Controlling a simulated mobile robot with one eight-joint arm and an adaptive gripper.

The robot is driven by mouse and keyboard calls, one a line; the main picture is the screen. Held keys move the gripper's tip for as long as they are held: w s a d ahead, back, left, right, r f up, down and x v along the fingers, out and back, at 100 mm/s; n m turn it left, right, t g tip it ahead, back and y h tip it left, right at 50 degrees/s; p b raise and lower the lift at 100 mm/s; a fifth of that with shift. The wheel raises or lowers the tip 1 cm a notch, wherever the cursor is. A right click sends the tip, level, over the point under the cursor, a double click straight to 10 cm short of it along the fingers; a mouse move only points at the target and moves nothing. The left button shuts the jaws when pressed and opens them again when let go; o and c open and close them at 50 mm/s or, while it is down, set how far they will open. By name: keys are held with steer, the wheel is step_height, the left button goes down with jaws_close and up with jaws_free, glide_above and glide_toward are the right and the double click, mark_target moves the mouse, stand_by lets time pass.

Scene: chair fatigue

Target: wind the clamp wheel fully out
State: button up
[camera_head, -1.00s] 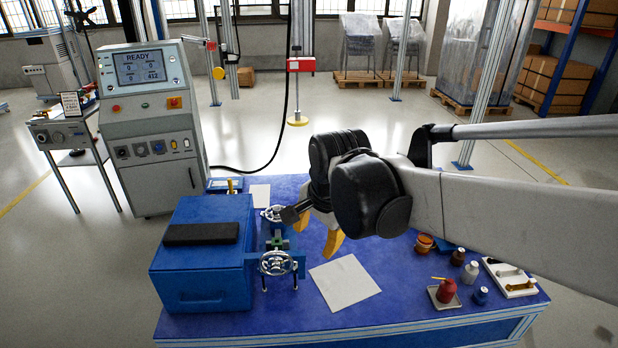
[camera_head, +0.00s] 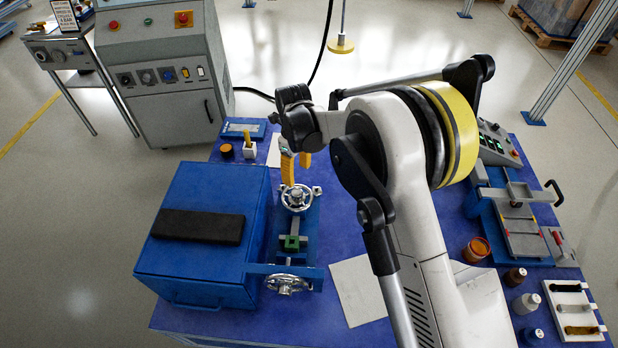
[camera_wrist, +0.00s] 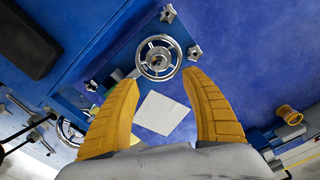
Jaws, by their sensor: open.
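Two silver handwheels are on the blue fixture beside the blue box; I cannot tell for sure which is the clamp wheel. The far handwheel (camera_head: 297,197) lies face up; in the wrist view this spoked wheel (camera_wrist: 158,57) with its hub sits just beyond my fingertips. The near handwheel (camera_head: 287,284) is at the fixture's front end and partly shows at lower left in the wrist view. My gripper (camera_wrist: 161,78) is open, its yellow fingers spread and empty. In the head view my gripper (camera_head: 297,172) hangs just behind and above the far wheel, apparently not touching it.
The blue box (camera_head: 190,270) with a black pad (camera_head: 199,226) stands left of the fixture. Star knobs (camera_wrist: 195,52) flank the wheel. A white sheet (camera_head: 357,290) lies right of the fixture. Bottles, trays and a press (camera_head: 520,225) fill the table's right side.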

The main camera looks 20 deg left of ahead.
mark_target(298, 193)
steer(key=f+b, duration=0.4)
steer(key=f, duration=0.6)
steer(key=shift+s+f, duration=0.2)
steer(key=c, duration=1.2)
